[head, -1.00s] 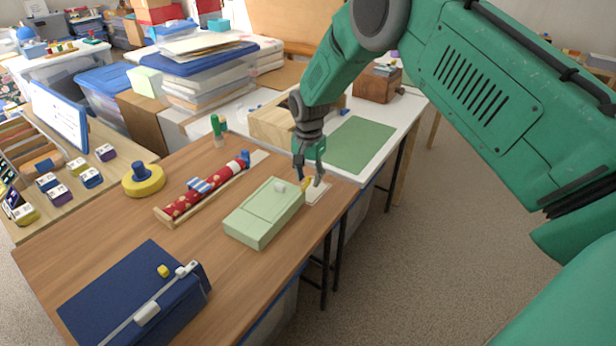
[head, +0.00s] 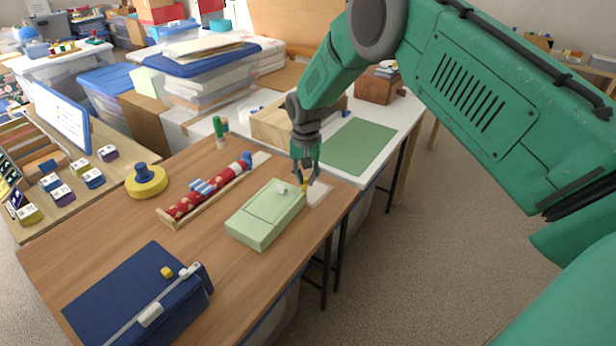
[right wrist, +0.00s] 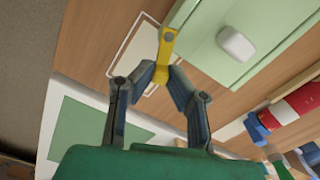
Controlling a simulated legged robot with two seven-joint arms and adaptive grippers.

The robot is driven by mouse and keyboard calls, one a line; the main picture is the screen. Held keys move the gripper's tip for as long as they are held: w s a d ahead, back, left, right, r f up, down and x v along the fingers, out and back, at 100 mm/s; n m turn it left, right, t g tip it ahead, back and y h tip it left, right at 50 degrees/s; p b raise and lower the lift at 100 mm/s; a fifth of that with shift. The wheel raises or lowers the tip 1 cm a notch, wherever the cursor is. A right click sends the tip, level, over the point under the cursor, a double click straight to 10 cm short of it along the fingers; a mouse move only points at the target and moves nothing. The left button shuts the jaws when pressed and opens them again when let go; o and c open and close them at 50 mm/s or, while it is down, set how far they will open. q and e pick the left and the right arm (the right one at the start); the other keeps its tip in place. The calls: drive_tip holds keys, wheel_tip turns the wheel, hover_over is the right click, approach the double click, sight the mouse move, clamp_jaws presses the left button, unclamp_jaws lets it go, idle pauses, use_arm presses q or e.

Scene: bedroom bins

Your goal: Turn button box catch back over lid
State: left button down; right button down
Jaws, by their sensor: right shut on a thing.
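The pale green button box (head: 264,216) lies on the wooden table, its lid flat on top with a small white knob (head: 281,188) near the far end. In the right wrist view the box (right wrist: 235,35) is at the top, with the white knob (right wrist: 236,43) on it. The yellow catch (right wrist: 166,48) stands out from the box's end edge. My right gripper (head: 306,180) is at that far end, with its fingertips (right wrist: 161,76) shut on the catch's free end. My left gripper is not in view.
A red patterned roll (head: 207,190) in a wooden holder lies left of the box. A navy case (head: 125,295) is at the front, a yellow round thing (head: 146,182) at the left. A white-outlined card (head: 318,193) lies beside the gripper. Bare wood surrounds the box's near end.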

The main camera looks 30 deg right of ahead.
drive_tip(key=n, duration=0.3)
drive_tip(key=a+n, duration=0.1)
drive_tip(key=shift+w+a+n+p, duration=0.1)
drive_tip(key=shift+w+n+p, duration=0.2)
drive_tip(key=shift+w, duration=0.05)
drive_tip(key=n, duration=0.1)
drive_tip(key=a+n, duration=0.1)
drive_tip(key=n, duration=0.3)
drive_tip(key=shift+w+a, duration=0.1)
drive_tip(key=shift+a, duration=0.2)
drive_tip(key=shift+n, duration=0.3)
drive_tip(key=c, duration=1.6)
unclamp_jaws()
